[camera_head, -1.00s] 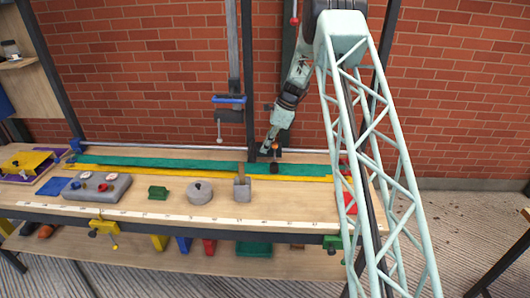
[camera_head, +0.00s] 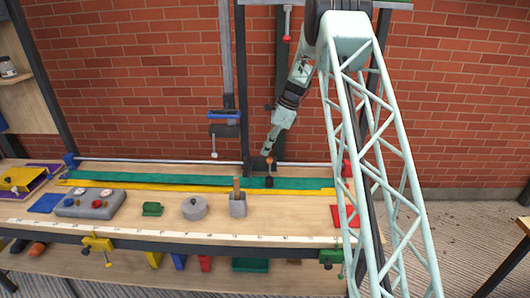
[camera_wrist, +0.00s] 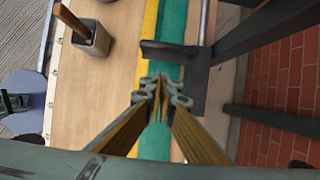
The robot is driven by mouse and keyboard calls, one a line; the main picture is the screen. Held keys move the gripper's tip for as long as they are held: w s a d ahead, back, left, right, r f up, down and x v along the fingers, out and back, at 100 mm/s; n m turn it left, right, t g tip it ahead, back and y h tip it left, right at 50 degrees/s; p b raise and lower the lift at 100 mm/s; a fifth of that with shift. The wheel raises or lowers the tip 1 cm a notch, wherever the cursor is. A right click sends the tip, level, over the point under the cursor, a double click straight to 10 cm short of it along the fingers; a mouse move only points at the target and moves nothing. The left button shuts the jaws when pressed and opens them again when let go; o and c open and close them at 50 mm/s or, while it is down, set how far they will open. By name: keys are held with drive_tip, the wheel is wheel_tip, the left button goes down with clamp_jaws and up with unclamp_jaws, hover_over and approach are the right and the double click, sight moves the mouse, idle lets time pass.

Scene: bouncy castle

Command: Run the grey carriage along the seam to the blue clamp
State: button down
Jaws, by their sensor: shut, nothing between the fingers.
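In the wrist view, the carriage (camera_wrist: 193,92) has an arm reaching left across the green strip. The seam (camera_head: 200,186) runs between the green and yellow strips. A blue clamp (camera_head: 70,160) is at the rail's far left end. My gripper (camera_head: 267,152) is shut and empty, close above the carriage; contact cannot be told. In the wrist view its fingertips (camera_wrist: 162,82) meet over the green strip.
A grey pot with a wooden stick (camera_head: 238,207), a round grey weight (camera_head: 194,208), a green block (camera_head: 152,209) and a grey box (camera_head: 90,204) stand in front of the strips. A red clamp (camera_head: 346,168) is at the right end. A dark post (camera_head: 243,90) rises behind the carriage.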

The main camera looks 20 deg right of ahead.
drive_tip(key=shift+s+a, duration=0.9)
drive_tip(key=shift+s, duration=0.3)
drive_tip(key=shift+f, duration=0.1)
drive_tip(key=x, duration=1)
drive_tip(key=shift+b, duration=0.45)
